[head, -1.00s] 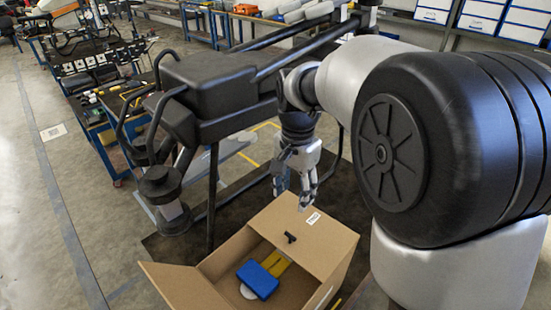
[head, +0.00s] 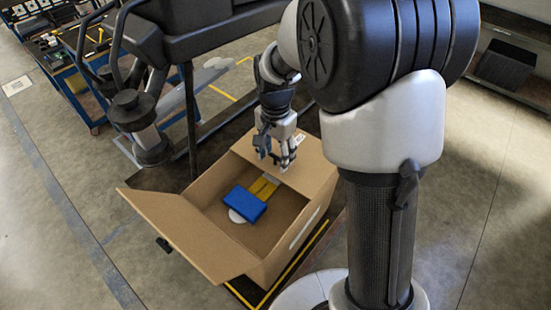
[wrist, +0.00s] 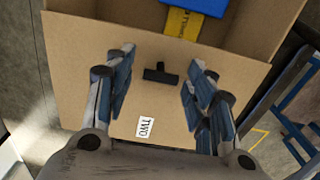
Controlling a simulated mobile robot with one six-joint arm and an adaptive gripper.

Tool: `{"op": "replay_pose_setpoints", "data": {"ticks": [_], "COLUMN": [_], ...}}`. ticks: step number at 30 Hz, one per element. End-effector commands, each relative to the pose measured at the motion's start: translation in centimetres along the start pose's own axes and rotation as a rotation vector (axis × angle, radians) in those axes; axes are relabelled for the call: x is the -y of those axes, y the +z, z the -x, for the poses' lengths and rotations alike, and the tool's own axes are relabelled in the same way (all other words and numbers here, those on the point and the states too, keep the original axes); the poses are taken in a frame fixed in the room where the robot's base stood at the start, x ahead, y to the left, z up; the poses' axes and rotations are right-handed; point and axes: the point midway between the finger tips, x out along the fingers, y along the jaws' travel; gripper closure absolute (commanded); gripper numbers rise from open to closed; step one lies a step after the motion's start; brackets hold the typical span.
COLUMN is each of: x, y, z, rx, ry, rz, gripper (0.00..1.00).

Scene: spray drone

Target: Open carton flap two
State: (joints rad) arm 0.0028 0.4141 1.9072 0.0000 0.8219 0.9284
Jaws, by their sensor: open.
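The cardboard carton (head: 215,240) stands open on the floor. Flap two (head: 312,172) lies roughly flat over the carton's far right part. In the wrist view, flap two (wrist: 85,70) carries a white label reading TWO (wrist: 145,127) and a small black handle (wrist: 161,73). My gripper (head: 276,163) is above flap two. In the wrist view my open gripper (wrist: 158,85) has its fingers on either side of the black handle, with gaps on both sides and nothing held. The height between fingertips and flap is hard to tell.
The other flap (head: 180,230) is swung outward at the left, with its own black handle (head: 164,245). Inside the carton are a blue block (head: 245,203), yellow items (head: 265,186) and a white round thing. The large dark drone frame (head: 215,30) stands close behind.

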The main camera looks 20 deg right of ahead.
Motion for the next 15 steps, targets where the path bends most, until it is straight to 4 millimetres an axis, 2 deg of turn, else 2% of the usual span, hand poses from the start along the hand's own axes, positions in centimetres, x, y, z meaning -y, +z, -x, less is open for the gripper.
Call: {"op": "replay_pose_setpoints", "data": {"ticks": [4, 12, 15], "x": [0.03, 0.03, 0.03], "y": [-0.02, -0.02, -0.02], "z": [-0.87, -0.92, -0.92], "rx": [-0.001, -0.001, -0.001], "ry": [-0.001, -0.001, -0.001], "rz": [0.000, 0.000, 0.000], "gripper": [0.50, 0.50, 0.56]}}
